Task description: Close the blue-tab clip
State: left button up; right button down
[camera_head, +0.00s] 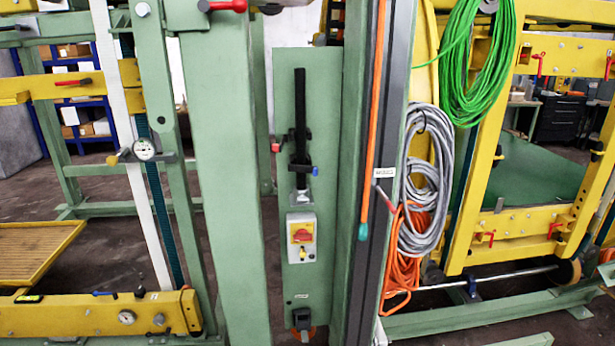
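A small blue tab (315,171) shows at the right side of a black clamp (300,150) on a narrow green panel in the middle of the view. A red tab (276,147) sticks out at the clamp's left side. A black vertical bar (300,98) rises from the clamp, and a metal bracket (301,197) sits under it. The blue tab is too small for me to tell whether its clip is open or closed. Neither of my grippers is in view.
A switch box (302,237) with a red knob sits below the clamp. Green posts (228,180) flank the panel on both sides. Green cable (478,70), grey cable (428,180) and orange cable (402,270) hang at the right. Yellow frames stand on either side.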

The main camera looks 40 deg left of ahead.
aim_at(314, 170)
jog(key=k+j, duration=0.1)
jog(key=j, duration=0.15)
jog(key=k+j, duration=0.1)
jog(key=j+z, duration=0.35)
jog(key=j, duration=0.55)
jog(key=j+z, duration=0.25)
jog(key=k+j, duration=0.05)
